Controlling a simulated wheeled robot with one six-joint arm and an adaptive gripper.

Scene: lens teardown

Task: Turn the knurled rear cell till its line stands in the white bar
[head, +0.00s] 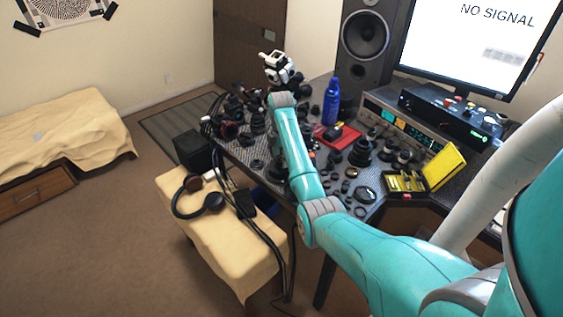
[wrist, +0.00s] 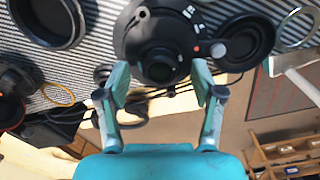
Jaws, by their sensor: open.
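In the wrist view, a black lens barrel (wrist: 150,32) stands on the striped mat at the top centre. Its narrower round end, apparently the rear cell (wrist: 158,66), faces the camera between my fingertips. White marks (wrist: 191,12) and a red dot show on the barrel's right side, and another pale mark is at its upper left. I cannot tell which is the white bar or make out the cell's line. My gripper (wrist: 158,85) is open, with one teal finger on each side of the cell; contact is not clear.
A dark round cup (wrist: 48,18) lies left of the barrel, and a black ring-shaped part (wrist: 245,42) lies close on its right. Many lens parts crowd the table. A blue bottle (head: 331,102), a red tray (head: 338,136) and a yellow case (head: 445,166) stand farther right.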

